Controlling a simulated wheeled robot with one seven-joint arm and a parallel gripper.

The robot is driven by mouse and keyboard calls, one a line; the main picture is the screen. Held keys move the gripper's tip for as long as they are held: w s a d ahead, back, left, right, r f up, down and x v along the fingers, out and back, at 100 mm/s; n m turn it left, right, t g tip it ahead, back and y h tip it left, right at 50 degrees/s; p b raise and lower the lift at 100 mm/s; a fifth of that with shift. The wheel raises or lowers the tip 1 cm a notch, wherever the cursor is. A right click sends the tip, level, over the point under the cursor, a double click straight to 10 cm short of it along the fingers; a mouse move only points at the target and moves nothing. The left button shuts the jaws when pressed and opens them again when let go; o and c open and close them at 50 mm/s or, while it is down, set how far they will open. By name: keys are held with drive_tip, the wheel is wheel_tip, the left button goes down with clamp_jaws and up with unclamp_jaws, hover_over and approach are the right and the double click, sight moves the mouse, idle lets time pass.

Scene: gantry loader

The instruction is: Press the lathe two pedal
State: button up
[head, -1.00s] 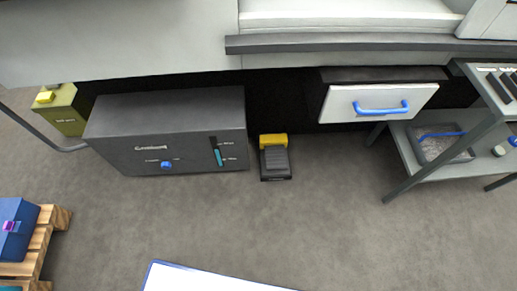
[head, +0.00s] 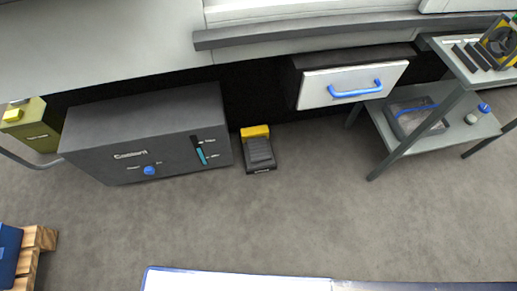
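A foot pedal (head: 258,150) with a yellow hood at the back and a dark ribbed tread lies on the floor, just right of the grey coolant box and in front of the machine's dark base. Nothing touches it from above. No label on it can be read, so I cannot tell its lathe number from this view. My gripper is not in the head view.
The coolant box (head: 148,135) stands left of the pedal. A white drawer (head: 354,85) with a blue handle juts out to the right. A grey shelf cart (head: 445,130) stands further right. A wooden pallet (head: 35,250) is at lower left. The floor before the pedal is clear.

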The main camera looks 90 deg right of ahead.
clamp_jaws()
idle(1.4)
